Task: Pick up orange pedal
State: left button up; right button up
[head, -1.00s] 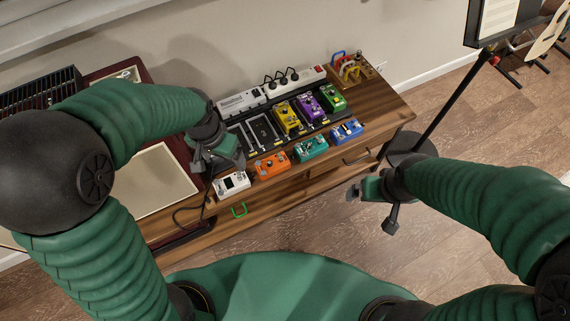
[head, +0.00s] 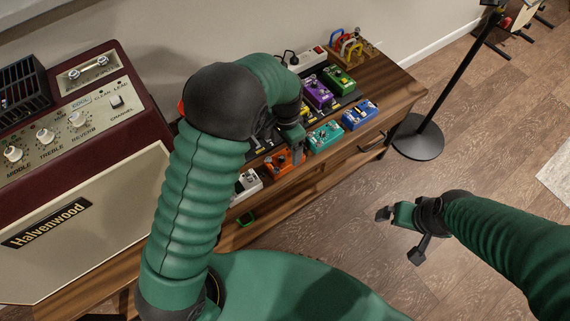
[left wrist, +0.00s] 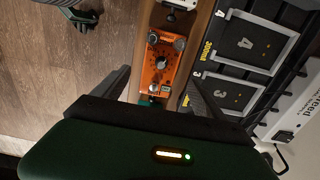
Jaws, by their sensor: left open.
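The orange pedal (head: 281,162) sits on the front strip of the wooden cabinet, between the white pedal (head: 247,184) and the teal pedal (head: 325,136). My left gripper (head: 296,146) is at the orange pedal and partly covers it in the head view. In the left wrist view the orange pedal (left wrist: 161,62) lies ahead, between the two open fingers of my left gripper (left wrist: 157,88), with nothing held. My right gripper (head: 402,222) hangs over the floor at the right, away from the cabinet; its fingers look apart and empty.
Purple (head: 317,92), green (head: 339,79) and blue (head: 360,114) pedals stand close by. A pedalboard with numbered slots (left wrist: 236,95) lies beside the orange pedal. A large amplifier (head: 80,200) stands at the left. A black stand (head: 418,137) is on the floor at the right.

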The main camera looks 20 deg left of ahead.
aim_at(283, 156)
pick_arm(q)
jog(key=shift+a+f, duration=0.25)
jog(key=shift+f, duration=0.3)
jog(key=shift+a+f, duration=0.2)
jog(key=shift+f, duration=0.3)
jog(key=f+b, duration=0.1)
jog(key=f, duration=0.1)
jog(key=s+f+b, duration=0.1)
jog(key=f, duration=0.1)
jog(key=shift+d+f+b, duration=0.2)
jog(key=shift+f+b, duration=0.15)
jog(key=shift+f, duration=0.05)
pick_arm(e)
notch_tip(283, 156, down, 3)
jog(key=shift+a+r, duration=0.1)
jog(key=shift+a, duration=0.05)
pick_arm(q)
jog(key=shift+a, duration=0.2)
jog(key=c, duration=0.6)
jog(key=shift+d+r, duration=0.1)
grip_shut()
pick_arm(e)
jog(key=shift+a, duration=0.15)
